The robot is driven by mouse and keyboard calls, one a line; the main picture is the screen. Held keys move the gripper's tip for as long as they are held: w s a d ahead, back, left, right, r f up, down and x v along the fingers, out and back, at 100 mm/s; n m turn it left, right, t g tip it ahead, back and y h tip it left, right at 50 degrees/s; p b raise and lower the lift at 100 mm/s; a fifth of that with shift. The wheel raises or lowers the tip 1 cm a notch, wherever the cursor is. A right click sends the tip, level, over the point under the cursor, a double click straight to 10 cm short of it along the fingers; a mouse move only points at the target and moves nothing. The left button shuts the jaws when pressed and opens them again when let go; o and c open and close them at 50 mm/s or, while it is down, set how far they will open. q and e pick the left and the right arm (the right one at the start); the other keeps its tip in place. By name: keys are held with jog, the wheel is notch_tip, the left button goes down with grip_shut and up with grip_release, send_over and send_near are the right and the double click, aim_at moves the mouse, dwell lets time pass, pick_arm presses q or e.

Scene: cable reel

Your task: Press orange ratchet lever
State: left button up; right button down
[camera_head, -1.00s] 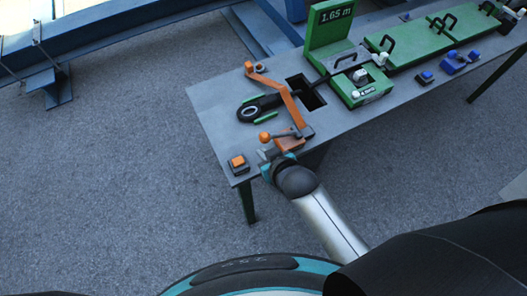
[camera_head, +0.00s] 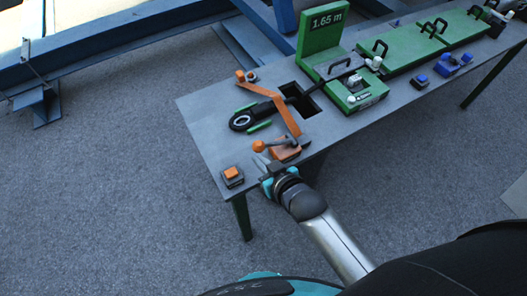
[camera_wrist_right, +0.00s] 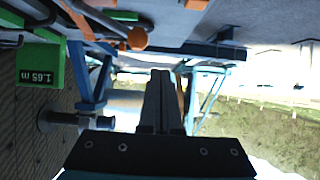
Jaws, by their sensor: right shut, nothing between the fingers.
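An orange ball-ended lever (camera_head: 258,146) with a grey rod sits on an orange block at the front of the grey bench in the head view. A long flat orange arm (camera_head: 287,116) runs from near that block toward the back left. My right gripper (camera_head: 262,164) is shut and empty at the bench's front edge, just in front of the ball; contact is unclear. In the right wrist view, which is inverted, my shut fingers (camera_wrist_right: 163,82) point up the picture, with the orange ball (camera_wrist_right: 137,38) beyond them to the left. My left gripper is out of view.
An orange push button (camera_head: 232,173) stands left of my gripper on the bench (camera_head: 206,122). A dark cable end (camera_head: 242,121) lies by a rectangular opening. A green unit reading 1.65 m (camera_head: 326,35) stands behind right. The bench's left part is mostly clear.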

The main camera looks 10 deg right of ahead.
jog(key=shift+s+d+f+m+t+y+b, duration=0.1)
jog(key=shift+s+d+f+t+y+b, duration=0.2)
jog(key=shift+d+t+b, duration=1.55)
jog(key=shift+s+a+f+m+t+y+b, duration=0.15)
jog(key=shift+f+t+y+b, duration=0.35)
jog(key=shift+b, duration=3.1)
jog(key=shift+s+d+f+m+t+y+b, duration=0.1)
jog(key=shift+d+f+t+y+b, duration=0.2)
jog(key=shift+d+t+b, duration=1.55)
jog(key=shift+w+a+g+b, duration=0.1)
jog(key=shift+a+g+b, duration=0.4)
jog(key=shift+a+b, duration=0.5)
jog(key=r, duration=0.2)
send_over(262, 146)
jog(key=shift+a+f, duration=0.1)
jog(key=shift+f, duration=0.15)
jog(key=f+b, duration=0.1)
jog(key=f, duration=0.2)
jog(key=shift+s+f+b, duration=0.2)
jog(key=shift+s+b, duration=0.15)
jog(key=shift+s, duration=0.05)
jog(key=shift+s+f, duration=0.1)
jog(key=shift+f, duration=0.2)
